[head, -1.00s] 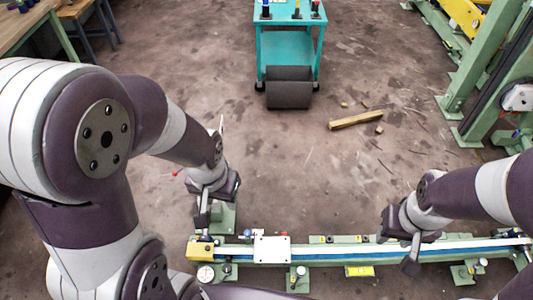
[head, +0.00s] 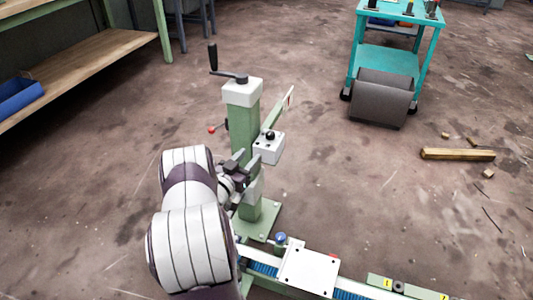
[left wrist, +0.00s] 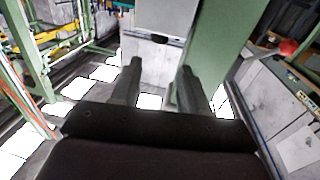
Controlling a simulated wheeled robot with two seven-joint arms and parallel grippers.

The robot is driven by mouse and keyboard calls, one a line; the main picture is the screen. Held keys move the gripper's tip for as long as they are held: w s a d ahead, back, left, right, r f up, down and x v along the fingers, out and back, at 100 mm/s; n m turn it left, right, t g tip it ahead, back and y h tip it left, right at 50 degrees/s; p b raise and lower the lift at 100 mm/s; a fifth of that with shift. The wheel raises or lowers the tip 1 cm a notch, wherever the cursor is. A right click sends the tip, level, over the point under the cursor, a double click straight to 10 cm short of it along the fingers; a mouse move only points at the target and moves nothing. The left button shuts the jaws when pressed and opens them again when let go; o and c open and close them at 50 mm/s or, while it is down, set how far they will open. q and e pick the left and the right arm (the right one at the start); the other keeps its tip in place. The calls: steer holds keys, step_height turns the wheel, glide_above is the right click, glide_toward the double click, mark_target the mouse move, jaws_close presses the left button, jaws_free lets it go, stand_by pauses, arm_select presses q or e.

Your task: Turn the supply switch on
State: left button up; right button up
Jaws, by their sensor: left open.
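A green post (head: 243,130) stands upright in the head view, with a white block and a black crank handle (head: 213,60) on top. On its right side is a small pale box (head: 268,150) with a black knob; no label is readable, so I cannot tell if it is the supply switch. My left gripper (head: 240,162) is at the post, just left of and below that box. In the left wrist view, my gripper (left wrist: 160,85) is open and empty, its fingers apart before a grey-white box (left wrist: 165,18) and green post (left wrist: 212,45). Contact cannot be judged.
A lever with a red ball (head: 211,130) sticks out left of the post. A rail with a white plate (head: 308,270) runs along the front. The floor between is open.

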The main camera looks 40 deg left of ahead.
mark_target(268, 136)
arm_select(q)
steer(key=w+b, duration=0.1)
steer(key=w, duration=0.2)
steer(key=w+a+b, duration=0.1)
steer(key=w+b, duration=0.1)
steer(key=w, duration=0.2)
steer(key=w+b, duration=0.2)
steer(key=w, duration=0.1)
steer(key=shift+w+a, duration=0.3)
steer(key=shift+w, duration=0.3)
steer(key=c, duration=0.8)
steer(key=shift+o, duration=0.2)
steer(key=shift+r, duration=0.1)
